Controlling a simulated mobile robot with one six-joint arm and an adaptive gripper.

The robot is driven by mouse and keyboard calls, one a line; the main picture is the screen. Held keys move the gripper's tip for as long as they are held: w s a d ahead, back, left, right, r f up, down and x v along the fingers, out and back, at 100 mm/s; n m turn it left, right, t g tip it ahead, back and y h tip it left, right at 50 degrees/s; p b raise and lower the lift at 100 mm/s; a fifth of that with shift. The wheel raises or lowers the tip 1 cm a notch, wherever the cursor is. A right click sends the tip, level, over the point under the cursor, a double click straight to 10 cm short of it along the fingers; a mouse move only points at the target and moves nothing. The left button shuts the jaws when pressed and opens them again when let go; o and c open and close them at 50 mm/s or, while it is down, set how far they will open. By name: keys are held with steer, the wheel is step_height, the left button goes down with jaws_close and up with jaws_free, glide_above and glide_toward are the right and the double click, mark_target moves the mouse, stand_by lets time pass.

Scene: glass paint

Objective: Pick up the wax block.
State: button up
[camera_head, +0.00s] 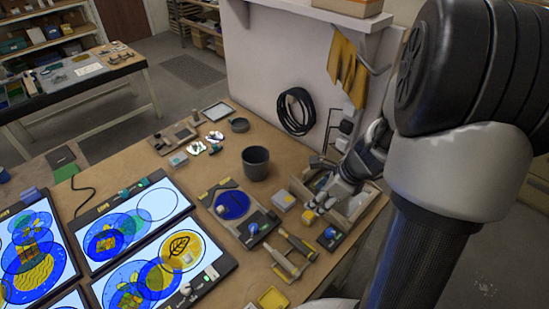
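I cannot tell for sure which item is the wax block. A small bright yellow block (308,217) sits on the workbench just below and left of my gripper. A paler, yellowish block (283,200) lies a little further left, beside the wooden tray. My gripper (328,193) is above the right end of the bench, over the tray area, pointing down. Its fingers are small, dark and partly lost against the clutter, so I cannot see whether they are open or hold anything.
A wooden tray (363,206) lies under my gripper. A dark cup (255,163) stands to its left. Clamps, a blue disc (232,204) and a yellow dish (273,299) crowd the front. Lit panels (140,222) with painted glass cover the left. A white wall (265,60) rises behind.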

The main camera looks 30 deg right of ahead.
steer(key=s+d+f+m, duration=0.1)
steer(key=d+f+m, duration=0.1)
steer(key=d+m, duration=0.1)
steer(key=b, duration=0.5)
glide_toward(310, 214)
steer(key=shift+m, duration=0.3)
steer(key=x, duration=0.4)
steer(key=shift+s+a+f, duration=0.2)
steer(key=shift+a+f, duration=0.05)
steer(key=shift+f, duration=0.1)
steer(key=shift+w+b+x, duration=0.2)
steer(key=shift+b+x, duration=1.3)
steer(key=shift+x, duration=1.6)
steer(key=shift+d+r, duration=0.1)
steer(key=shift+r, duration=0.05)
steer(key=shift+c, duration=0.4)
steer(key=c, duration=1.1)
